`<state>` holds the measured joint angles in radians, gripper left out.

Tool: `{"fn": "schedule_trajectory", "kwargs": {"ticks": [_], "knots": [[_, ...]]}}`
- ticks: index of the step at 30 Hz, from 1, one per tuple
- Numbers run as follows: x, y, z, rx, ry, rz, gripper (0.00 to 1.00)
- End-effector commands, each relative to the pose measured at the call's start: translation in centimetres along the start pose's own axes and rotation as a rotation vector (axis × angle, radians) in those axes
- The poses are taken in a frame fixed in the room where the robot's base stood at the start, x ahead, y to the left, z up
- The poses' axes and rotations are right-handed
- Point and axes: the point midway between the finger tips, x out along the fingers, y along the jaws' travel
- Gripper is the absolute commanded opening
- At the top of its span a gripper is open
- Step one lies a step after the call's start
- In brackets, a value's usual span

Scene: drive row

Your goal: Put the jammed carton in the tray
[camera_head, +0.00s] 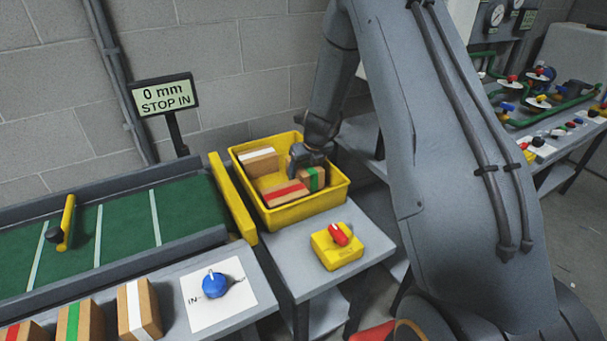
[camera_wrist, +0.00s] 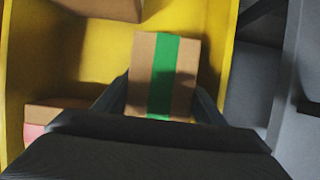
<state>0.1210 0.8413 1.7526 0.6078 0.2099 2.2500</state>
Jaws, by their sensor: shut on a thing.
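The yellow tray (camera_head: 335,196) stands on a grey table right of the conveyor's end. My gripper (camera_head: 307,165) is down inside the tray, shut on a brown carton with a green stripe (camera_head: 313,180). In the wrist view the green-striped carton (camera_wrist: 163,75) sits between the two fingers (camera_wrist: 162,100). I cannot tell whether it touches the tray floor. A white-striped carton (camera_head: 260,162) and a red-striped carton (camera_head: 287,194) are also in the tray, beside it. Nothing in the frames marks which carton is the jammed one.
The green conveyor (camera_head: 120,235) is bare except for a yellow bar with a black knob (camera_head: 66,225). A sign (camera_head: 164,95) reads "0 mm STOP IN". A blue knob (camera_head: 215,284) and a red switch on a yellow box (camera_head: 338,246) are in front. Striped cartons (camera_head: 138,310) stand front left.

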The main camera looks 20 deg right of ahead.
Motion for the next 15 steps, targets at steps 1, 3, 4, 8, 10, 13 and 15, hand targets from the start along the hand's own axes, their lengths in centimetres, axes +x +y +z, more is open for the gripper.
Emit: {"fn": "schedule_trajectory", "kwargs": {"ticks": [1, 3, 4, 8, 10, 13, 15], "knots": [[0.53, -0.01, -0.19, 0.002, 0.000, 0.000, 0.29], [0.83, -0.01, -0.29, 0.000, -0.001, 0.000, 0.29], [0.86, -0.01, -0.28, 0.000, -0.001, -0.001, 0.29], [0.83, -0.01, -0.26, 0.000, -0.002, -0.001, 0.29], [0.83, 0.00, -0.26, 0.000, -0.002, -0.001, 0.29], [1.01, 0.00, -0.33, 0.000, -0.002, -0.001, 0.29], [1.10, 0.03, -0.43, 0.000, 0.000, 0.000, 0.69]]}}
